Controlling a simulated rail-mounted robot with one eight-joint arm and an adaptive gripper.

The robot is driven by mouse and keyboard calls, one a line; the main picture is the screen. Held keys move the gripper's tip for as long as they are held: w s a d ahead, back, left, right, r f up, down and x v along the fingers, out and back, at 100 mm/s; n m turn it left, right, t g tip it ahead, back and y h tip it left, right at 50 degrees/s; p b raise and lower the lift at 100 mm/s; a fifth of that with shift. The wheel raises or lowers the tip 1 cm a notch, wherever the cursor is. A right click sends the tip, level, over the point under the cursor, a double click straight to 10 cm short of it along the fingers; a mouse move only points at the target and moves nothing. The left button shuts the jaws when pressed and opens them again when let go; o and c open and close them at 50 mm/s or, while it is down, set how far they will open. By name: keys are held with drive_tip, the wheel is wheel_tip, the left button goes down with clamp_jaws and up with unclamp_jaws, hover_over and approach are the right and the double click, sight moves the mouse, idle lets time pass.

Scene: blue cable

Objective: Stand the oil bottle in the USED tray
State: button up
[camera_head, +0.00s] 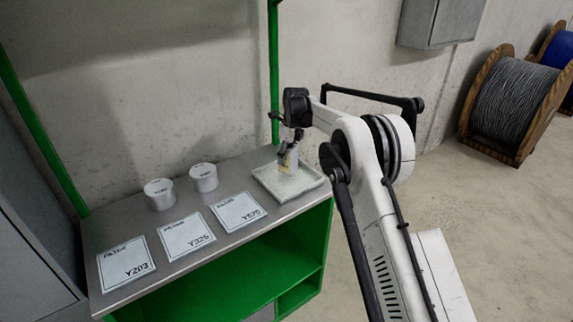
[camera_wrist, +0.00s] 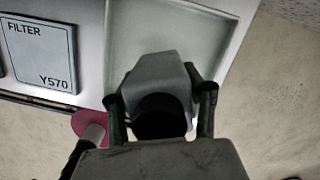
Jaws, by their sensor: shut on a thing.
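The oil bottle (camera_head: 289,161) is a small pale grey bottle with a yellowish label, held upright or nearly so over the tray. In the wrist view the bottle (camera_wrist: 160,72) shows from above, with its dark top between my fingers. My gripper (camera_head: 291,137) is shut on its upper part; in the wrist view my gripper (camera_wrist: 161,98) has one finger on each side. The shallow light grey tray (camera_head: 311,184) lies at the right end of the bench, and its bare floor shows in the wrist view (camera_wrist: 205,40). I cannot tell whether the bottle's base touches the tray.
Two white cylindrical filters (camera_head: 159,194) (camera_head: 204,177) stand at the back of the metal bench. Several white FILTER cards lie in front, the Y570 card (camera_head: 238,212) nearest the tray. A green post (camera_head: 273,60) rises behind the tray. Cable drums (camera_head: 510,105) stand far right.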

sight(287, 164)
drive_tip(key=shift+f, duration=1.9)
drive_tip(key=shift+f, duration=0.15)
drive_tip(key=o, duration=1.5)
drive_tip(key=r, duration=0.4)
drive_tip(key=d+r, duration=0.1)
drive_tip(key=r, duration=0.7)
drive_tip(key=shift+s+d+r, duration=0.1)
drive_tip(key=shift+s+d, duration=0.2)
drive_tip(key=shift+s, duration=0.1)
drive_tip(key=shift+r, duration=0.1)
